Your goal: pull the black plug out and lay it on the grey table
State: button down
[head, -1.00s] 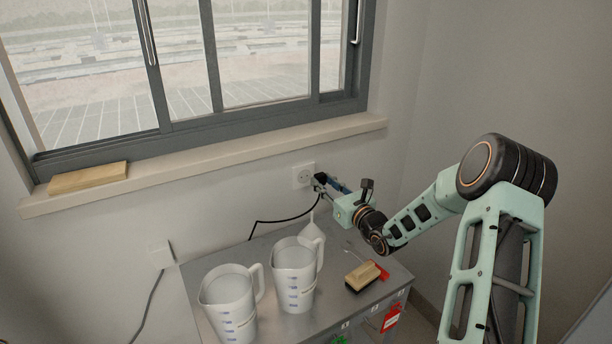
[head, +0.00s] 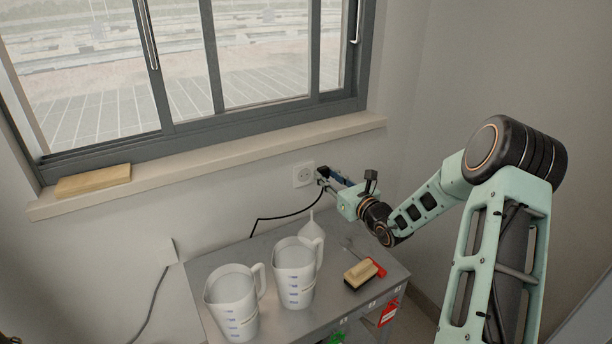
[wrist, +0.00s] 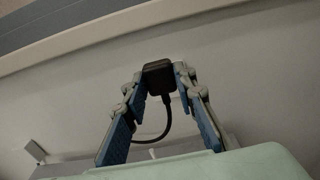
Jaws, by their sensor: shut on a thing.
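The black plug (wrist: 158,78) is pinched between the fingertips of my gripper (wrist: 159,84) in the wrist view, and its cord hangs below. In the head view my gripper (head: 323,178) is just right of the white wall socket (head: 303,174), whose face with its holes shows bare. The plug is small and dark there, with a narrow gap to the socket. Its black cord (head: 285,217) runs down and left along the wall. The grey table (head: 333,272) stands below, against the wall.
Two white measuring jugs (head: 232,302) (head: 294,273) and a white funnel (head: 312,226) stand on the table's left and back. A window sill (head: 220,160) runs above. Bare tabletop shows between jugs and brush.

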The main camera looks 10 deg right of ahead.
jog(key=shift+r+g+p, duration=0.6)
jog(key=shift+g+p, duration=0.2)
jog(key=shift+p, duration=1.25)
jog(key=shift+g+h+p, duration=0.3)
jog(key=shift+p, duration=0.15)
jog(key=shift+f, duration=0.25)
jog(key=shift+w+a+r+g+p, duration=0.1)
jog(key=shift+r+g+p, duration=0.35)
jog(key=shift+p, duration=0.75)
jog(key=shift+r+g+h+p, duration=0.15)
jog(key=shift+g+h+p, duration=0.35)
jog(key=shift+p, duration=0.75)
jog(key=shift+w+g+p, duration=0.1)
jog(key=shift+g+p, duration=0.15)
jog(key=shift+p, duration=0.5)
jog(key=shift+f, duration=0.2)
jog(key=shift+r+p, duration=0.15)
jog(key=shift+p, duration=0.25)
